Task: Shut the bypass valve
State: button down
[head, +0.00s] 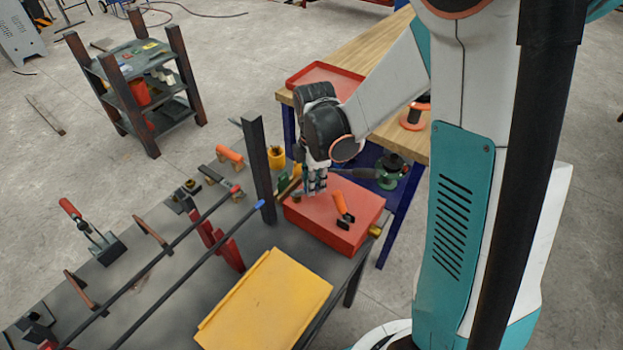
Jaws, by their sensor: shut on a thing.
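A green fitting (388,181) with a black top stands at the edge of the blue-legged bench, right of my gripper. It looks like the bypass valve, but no label is readable. A dark grey lever (358,174) runs left from it, roughly level, to my gripper. My gripper (315,190) points down just above the left part of a red box (335,220). Its fingers are shut and appear to be on the lever's left end. The contact is small and partly hidden by the fingers.
An upright dark angle post (259,170) stands close left of my gripper. An orange-handled tool (343,206) lies on the red box. Long bars, clamps and a yellow panel (265,305) crowd the dark table. A red tray (322,76) sits on the wooden bench.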

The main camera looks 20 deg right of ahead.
jog(key=m, duration=0.2)
jog(key=s+m, duration=0.2)
jog(key=m, duration=0.1)
jog(key=shift+s+a+m, duration=0.15)
jog(key=shift+a+m, duration=0.15)
jog(key=m, duration=0.1)
jog(key=s+a+m, duration=0.1)
jog(key=m, duration=0.1)
jog(key=shift+b, duration=0.35)
jog(key=shift+s+a+m, duration=0.15)
jog(key=shift+m, duration=0.5)
jog(key=shift+s+a+m, duration=0.15)
jog(key=shift+m, duration=0.5)
jog(key=c, duration=1.6)
grip_release()
jog(key=shift+o, duration=0.2)
